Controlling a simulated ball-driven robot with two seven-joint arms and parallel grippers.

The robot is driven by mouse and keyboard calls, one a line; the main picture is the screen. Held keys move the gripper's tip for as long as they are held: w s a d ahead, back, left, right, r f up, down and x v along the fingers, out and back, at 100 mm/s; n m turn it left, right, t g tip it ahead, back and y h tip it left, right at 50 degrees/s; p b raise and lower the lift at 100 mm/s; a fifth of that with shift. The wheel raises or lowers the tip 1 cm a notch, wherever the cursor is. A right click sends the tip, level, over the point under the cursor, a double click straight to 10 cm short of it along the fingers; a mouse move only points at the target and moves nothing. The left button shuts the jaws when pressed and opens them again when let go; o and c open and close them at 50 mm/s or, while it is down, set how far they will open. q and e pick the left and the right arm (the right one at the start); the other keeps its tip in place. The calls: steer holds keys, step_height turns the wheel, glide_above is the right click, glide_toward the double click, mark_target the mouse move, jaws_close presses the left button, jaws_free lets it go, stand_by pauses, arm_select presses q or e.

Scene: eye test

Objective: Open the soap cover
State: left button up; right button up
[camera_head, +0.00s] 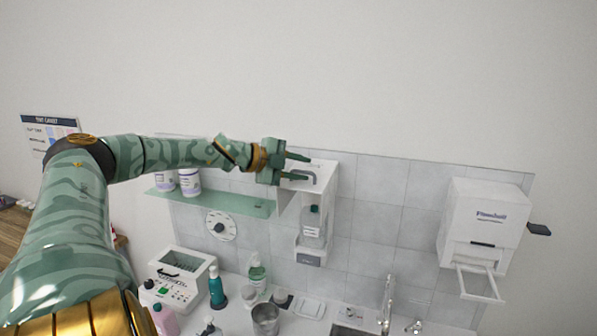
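A white soap dispenser (288,218) hangs on the tiled wall in the middle of the head view. A clear bottle with a dark green cap (312,228) shows inside it through its front. I cannot make out a separate cover or whether one is shut. My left gripper (303,166) comes in from the left at the dispenser's top. Its two dark green fingers are apart, with nothing seen between them. The lower finger is close to the handle; I cannot tell whether they touch. My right gripper is not in view.
A glass shelf (230,206) with white tubs is left of the dispenser. Below stand a white device (183,275), bottles, a metal cup (265,318) and a tap (386,300). A white towel dispenser (486,222) hangs at right. The wall between the dispensers is clear.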

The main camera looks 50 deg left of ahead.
arm_select(q)
steer(key=shift+s+f, duration=0.1)
steer(key=shift+f, duration=0.05)
steer(key=shift+p+v, duration=0.45)
steer(key=shift+v, duration=0.8)
steer(key=b+v, duration=0.5)
steer(key=v, duration=0.8)
steer(key=shift+s+a+b, duration=0.2)
steer(key=shift+s+b, duration=0.05)
steer(key=shift+b, duration=0.05)
